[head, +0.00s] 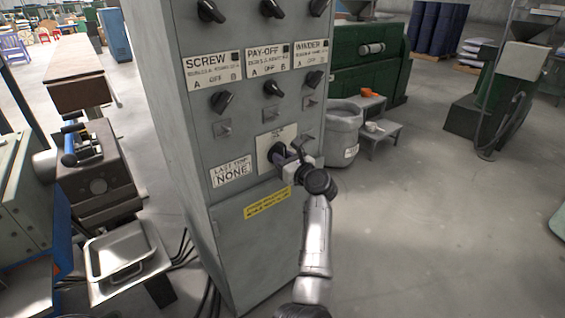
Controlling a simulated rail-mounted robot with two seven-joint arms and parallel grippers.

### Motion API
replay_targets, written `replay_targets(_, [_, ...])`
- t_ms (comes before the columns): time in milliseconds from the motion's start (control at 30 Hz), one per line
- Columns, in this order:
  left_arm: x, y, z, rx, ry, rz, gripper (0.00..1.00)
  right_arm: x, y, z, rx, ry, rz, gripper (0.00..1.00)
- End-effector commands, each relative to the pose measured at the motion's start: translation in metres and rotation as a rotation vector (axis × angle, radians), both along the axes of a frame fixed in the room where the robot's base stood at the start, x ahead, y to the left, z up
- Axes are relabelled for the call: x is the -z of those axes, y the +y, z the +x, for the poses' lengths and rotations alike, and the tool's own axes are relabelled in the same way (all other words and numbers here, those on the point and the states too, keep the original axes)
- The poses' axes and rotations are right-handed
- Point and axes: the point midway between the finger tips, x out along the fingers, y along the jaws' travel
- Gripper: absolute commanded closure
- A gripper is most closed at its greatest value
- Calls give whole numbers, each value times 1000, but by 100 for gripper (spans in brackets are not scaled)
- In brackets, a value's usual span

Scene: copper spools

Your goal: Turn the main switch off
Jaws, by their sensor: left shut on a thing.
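The main switch (276,152) is a dark rotary knob on a pale plate (267,140), low on the front of a tall grey control cabinet (215,170). My left gripper (285,158) reaches it from the lower right and is shut on its knob. The fingers and wrist hide part of the knob and plate, so I cannot tell the knob's exact angle. The plate's lettering is too small to read. My right gripper is not in view.
Above are several black selector knobs, with SCREW (213,69), PAY-OFF (268,58) and WINDER (311,53) labels. A grey tub (342,135) stands behind right. The right floor is open.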

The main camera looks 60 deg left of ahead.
Motion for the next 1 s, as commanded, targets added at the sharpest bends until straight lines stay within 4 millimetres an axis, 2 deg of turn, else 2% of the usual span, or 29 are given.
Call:
replay_targets(467, [-1, 0, 0, 0, -15, 2, 100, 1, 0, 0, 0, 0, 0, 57])
replay_targets(500, [-1, 0, 0, 0, -15, 2, 74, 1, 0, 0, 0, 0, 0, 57])
replay_targets(700, [-1, 0, 0, 0, -13, 1, 55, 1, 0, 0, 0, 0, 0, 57])
replay_targets(767, [0, 0, 0, 0, -12, 1, 51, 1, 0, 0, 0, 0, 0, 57])
replay_targets(1000, [0, -1, 0, 0, -11, 1, 51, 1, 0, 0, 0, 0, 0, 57])
